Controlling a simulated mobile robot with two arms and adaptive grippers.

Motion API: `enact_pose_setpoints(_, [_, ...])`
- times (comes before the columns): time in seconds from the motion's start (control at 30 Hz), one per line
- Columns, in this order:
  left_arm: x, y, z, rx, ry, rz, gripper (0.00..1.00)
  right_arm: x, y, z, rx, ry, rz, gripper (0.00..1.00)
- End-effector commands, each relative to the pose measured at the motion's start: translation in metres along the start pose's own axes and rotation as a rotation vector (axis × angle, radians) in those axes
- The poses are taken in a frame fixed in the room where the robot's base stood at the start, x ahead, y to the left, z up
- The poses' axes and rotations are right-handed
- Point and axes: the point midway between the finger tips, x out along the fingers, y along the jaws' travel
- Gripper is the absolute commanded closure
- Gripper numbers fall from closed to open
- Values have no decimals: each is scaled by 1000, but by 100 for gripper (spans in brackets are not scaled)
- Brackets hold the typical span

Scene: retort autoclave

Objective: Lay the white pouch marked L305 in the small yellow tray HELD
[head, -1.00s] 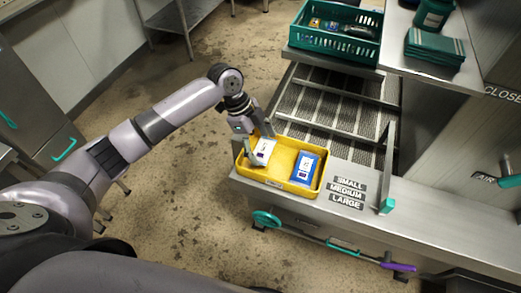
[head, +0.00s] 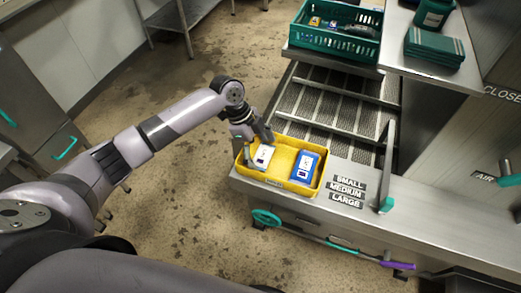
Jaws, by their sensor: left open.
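The small yellow tray (head: 283,152) sits on the steel counter at the near end of the roller conveyor. A white pouch (head: 262,158) lies in its left part; its marking is too small to read. A blue pouch with a white label (head: 305,166) lies in its right part. My left gripper (head: 256,142) is open, just above the white pouch at the tray's left rear; part of its fingers is hard to make out. My right gripper is not in view.
A teal crate (head: 340,48) with several pouches stands at the far end of the conveyor. Folded green cloths (head: 435,48) lie on the upper right shelf. An upright bar (head: 387,170) stands right of the tray. SMALL, MEDIUM and LARGE labels (head: 346,191) mark the counter.

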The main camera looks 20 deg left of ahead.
Motion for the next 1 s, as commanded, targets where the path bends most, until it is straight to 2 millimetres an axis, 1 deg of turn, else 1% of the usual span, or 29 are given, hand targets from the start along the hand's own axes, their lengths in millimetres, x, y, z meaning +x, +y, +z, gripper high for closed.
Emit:
enact_pose_setpoints(0.07, [-4,0,-1,1,0,-2,13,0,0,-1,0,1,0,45])
enact_pose_setpoints(0.17, [-16,-2,0,1,0,-5,13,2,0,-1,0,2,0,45])
enact_pose_setpoints(0.27, [-35,-1,0,2,-1,-5,13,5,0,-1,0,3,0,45])
enact_pose_setpoints(0.5, [-87,-2,0,0,-1,-5,13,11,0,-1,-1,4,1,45])
enact_pose_setpoints(0.6, [-103,-1,0,1,0,-3,13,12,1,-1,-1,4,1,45])
enact_pose_setpoints(0.7, [-114,-1,0,0,0,-2,13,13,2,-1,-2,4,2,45])
enact_pose_setpoints(0.8, [-120,0,-1,0,0,-1,13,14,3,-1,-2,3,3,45])
enact_pose_setpoints(1.0, [-122,0,-1,0,1,0,13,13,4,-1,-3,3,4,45])
